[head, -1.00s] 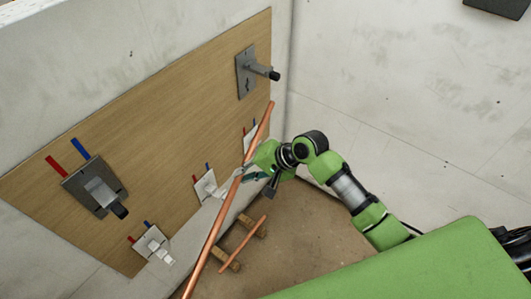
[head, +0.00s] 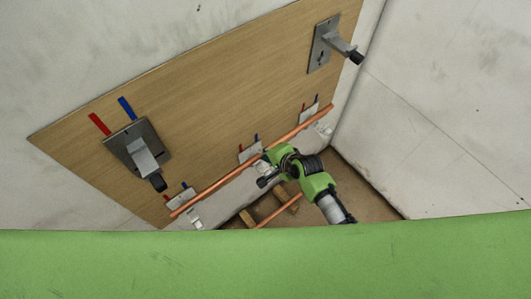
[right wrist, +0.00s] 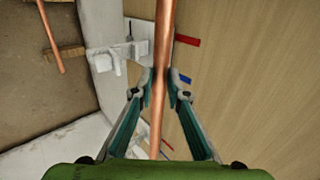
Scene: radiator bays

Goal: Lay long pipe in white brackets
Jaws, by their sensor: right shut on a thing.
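The long copper pipe (head: 215,188) runs slantwise along the row of white brackets on the wooden wall panel in the head view. My right gripper (head: 264,167) is shut on it near its middle. In the right wrist view the pipe (right wrist: 163,45) passes between the fingertips (right wrist: 166,92). A left white bracket (head: 182,197), a middle one (head: 248,153) and a right one (head: 309,113) show behind the pipe. In the right wrist view, one bracket's hook (right wrist: 107,62) is left of the pipe, apart from it in the picture. I cannot tell whether the pipe touches any bracket. My left gripper is out of view.
Two grey brackets, one at left (head: 136,148) and one at upper right (head: 326,46), stick out from the panel (head: 215,95). A short copper pipe (head: 282,211) lies on wooden blocks (head: 248,218) on the floor. A bare wall (head: 440,120) closes the right side.

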